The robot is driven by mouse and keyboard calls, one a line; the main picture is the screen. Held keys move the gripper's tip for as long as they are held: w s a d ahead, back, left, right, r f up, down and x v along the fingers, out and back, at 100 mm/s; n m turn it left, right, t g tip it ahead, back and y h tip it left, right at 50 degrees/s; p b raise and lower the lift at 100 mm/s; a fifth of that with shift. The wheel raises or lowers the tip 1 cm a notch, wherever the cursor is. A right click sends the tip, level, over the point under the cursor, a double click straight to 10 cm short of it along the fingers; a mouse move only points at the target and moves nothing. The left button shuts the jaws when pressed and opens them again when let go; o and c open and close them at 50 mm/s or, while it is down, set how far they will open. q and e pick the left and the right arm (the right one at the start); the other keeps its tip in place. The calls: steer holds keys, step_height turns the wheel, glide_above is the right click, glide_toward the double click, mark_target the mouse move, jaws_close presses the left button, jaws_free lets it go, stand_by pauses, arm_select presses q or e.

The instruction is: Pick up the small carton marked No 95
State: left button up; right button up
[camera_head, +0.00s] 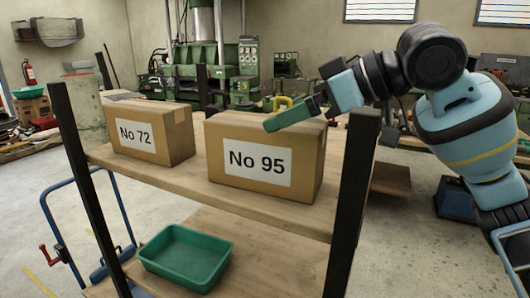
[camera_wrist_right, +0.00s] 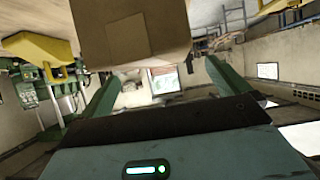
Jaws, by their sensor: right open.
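The carton marked No 95 (camera_head: 265,187) is a brown box with a white label, upright on the wooden shelf (camera_head: 277,219). My right gripper (camera_head: 290,115) reaches in from the right; in the head view its green fingers overlap the carton's top rear edge. The right wrist view shows its two fingers (camera_wrist_right: 158,72) spread apart and nothing held between them. A brown carton face (camera_wrist_right: 130,30) with a paler patch fills the top of that view, just beyond the fingers. I cannot tell whether a finger touches it. My left gripper is not in view.
A carton marked No 72 (camera_head: 150,133) stands to the left on the same shelf, with a narrow gap between. Dark rack posts (camera_head: 350,205) flank the shelf at front. A green tray (camera_head: 185,257) sits on the lower shelf.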

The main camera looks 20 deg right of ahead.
steer(key=x, duration=0.4)
steer(key=shift+w+a+f, duration=0.1)
steer(key=shift+w, duration=0.35)
steer(key=shift+c, duration=0.4)
steer(key=c, duration=1.9)
steer(key=shift+r, duration=0.2)
steer(key=shift+c, duration=0.3)
